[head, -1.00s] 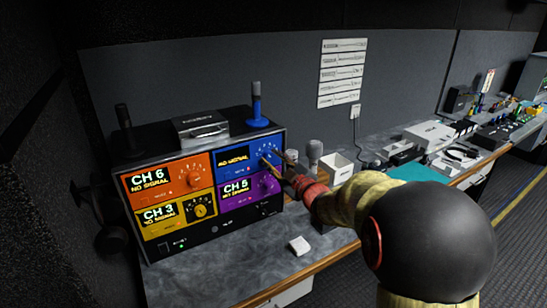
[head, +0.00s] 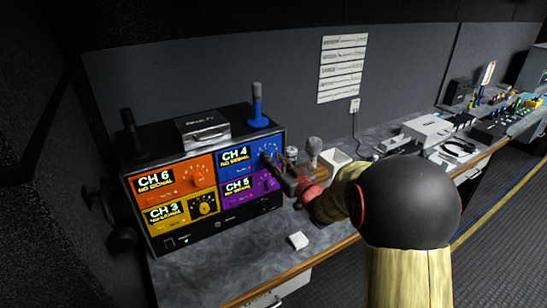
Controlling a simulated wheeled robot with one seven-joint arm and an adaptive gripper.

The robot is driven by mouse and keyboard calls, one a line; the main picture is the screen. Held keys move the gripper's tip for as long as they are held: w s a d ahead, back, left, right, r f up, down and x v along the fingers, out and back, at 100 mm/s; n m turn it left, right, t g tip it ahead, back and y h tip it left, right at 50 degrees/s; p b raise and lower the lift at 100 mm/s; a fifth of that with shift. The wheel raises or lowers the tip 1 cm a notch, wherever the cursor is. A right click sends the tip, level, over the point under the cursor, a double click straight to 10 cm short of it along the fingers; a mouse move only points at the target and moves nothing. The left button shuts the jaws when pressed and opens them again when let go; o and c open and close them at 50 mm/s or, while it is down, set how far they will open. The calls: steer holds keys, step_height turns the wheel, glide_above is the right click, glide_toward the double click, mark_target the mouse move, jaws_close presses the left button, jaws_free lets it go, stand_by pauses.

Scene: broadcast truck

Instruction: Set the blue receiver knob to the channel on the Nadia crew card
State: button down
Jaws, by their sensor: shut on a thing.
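The blue receiver (head: 234,159) is the upper right panel of the receiver rack. Its screen reads CH 4 and NO SIGNAL. My gripper (head: 269,159) reaches in from the right and is shut on the blue receiver knob at the panel's right side, and its fingers hide most of the knob. Several pale printed strips (head: 343,68) hang on the wall behind the bench. Their writing is too small to read, so I cannot tell whether one is the Nadia crew card.
The orange panel (head: 172,181) reads CH 6, the yellow panel (head: 180,212) CH 3 and the purple panel (head: 250,188) CH 5. Microphones (head: 314,150) stand behind my arm.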

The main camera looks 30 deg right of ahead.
steer(key=shift+m, duration=0.3)
steer(key=c, duration=1.6)
jaws_free()
steer(key=shift+o, duration=0.5)
steer(key=s, duration=1.2)
steer(key=shift+d, duration=0.15)
